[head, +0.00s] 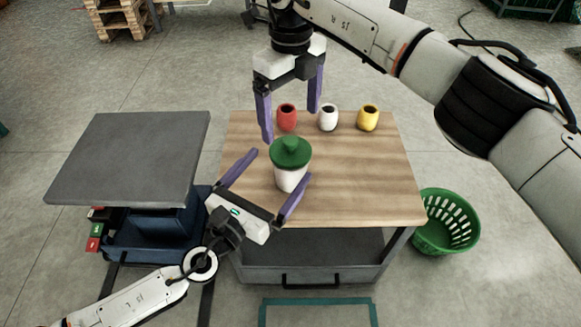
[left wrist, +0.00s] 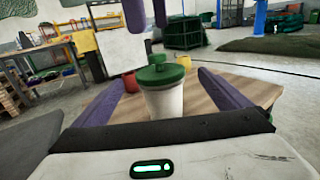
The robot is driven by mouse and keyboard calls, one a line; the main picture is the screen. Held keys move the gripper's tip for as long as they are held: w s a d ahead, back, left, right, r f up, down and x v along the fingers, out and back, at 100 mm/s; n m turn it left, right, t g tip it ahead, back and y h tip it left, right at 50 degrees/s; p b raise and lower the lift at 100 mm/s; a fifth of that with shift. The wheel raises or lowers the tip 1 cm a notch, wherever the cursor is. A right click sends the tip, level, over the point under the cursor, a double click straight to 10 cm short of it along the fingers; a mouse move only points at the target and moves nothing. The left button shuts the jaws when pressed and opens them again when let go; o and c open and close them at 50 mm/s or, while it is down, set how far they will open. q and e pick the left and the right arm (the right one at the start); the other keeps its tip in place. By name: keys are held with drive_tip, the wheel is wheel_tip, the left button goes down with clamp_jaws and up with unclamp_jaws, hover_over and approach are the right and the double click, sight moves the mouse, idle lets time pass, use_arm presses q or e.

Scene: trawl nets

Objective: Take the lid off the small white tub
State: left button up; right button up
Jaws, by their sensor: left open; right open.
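Red (head: 287,117), white (head: 328,118) and yellow (head: 368,118) cups stand in a row at the table's back. A green basket (head: 446,222) is on the floor at right. A grey-topped cart (head: 135,155) stands at left. The table's right front is clear.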

sight(292, 148)
use_arm(q)
drive_tip(key=x, duration=0.7)
drive_tip(key=shift+w+d, duration=0.2)
drive_tip(key=shift+w, duration=0.15)
